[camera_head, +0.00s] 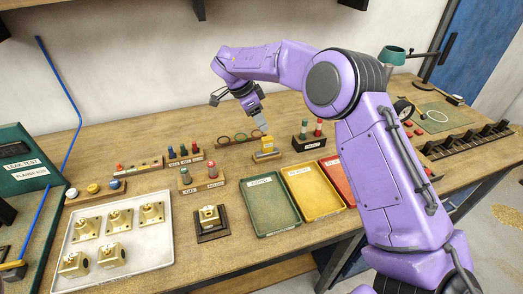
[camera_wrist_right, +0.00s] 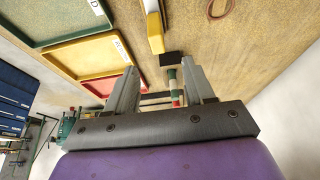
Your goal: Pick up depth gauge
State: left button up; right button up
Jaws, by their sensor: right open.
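A small yellow block with a pale upper part (camera_head: 265,149), which I take to be the depth gauge, sits on the wooden bench behind the yellow tray. In the right wrist view it shows as a yellow and white piece (camera_wrist_right: 155,30) beyond the fingertips. My right gripper (camera_head: 238,107) is open and empty, above the bench and slightly left of the block; one grey finger hangs close over it in the head view. In the right wrist view the spread fingers (camera_wrist_right: 162,72) have no object clasped between them. My left gripper is not in view.
Green (camera_head: 270,205), yellow (camera_head: 311,192) and red trays lie in front. A black holder (camera_head: 309,143) with green and red cylinders stands right of the block. Brass parts sit on a white tray (camera_head: 150,255) at left.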

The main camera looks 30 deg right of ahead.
aim_at(265, 138)
jog(key=p+x, duration=0.1)
jog(key=x, duration=0.4)
jog(key=shift+w+f, duration=0.1)
jog(key=shift+f, duration=0.05)
jog(key=shift+d+f, duration=0.15)
jog(key=shift+f, duration=0.2)
jog(key=f+p, duration=0.1)
jog(key=f, duration=0.1)
jog(key=f+p, duration=0.1)
jog(key=f, duration=0.1)
jog(key=shift+s+d, duration=0.2)
jog(key=shift+s, duration=0.2)
jog(key=shift+d+f, duration=0.15)
jog(key=shift+f, duration=0.35)
grip_shut()
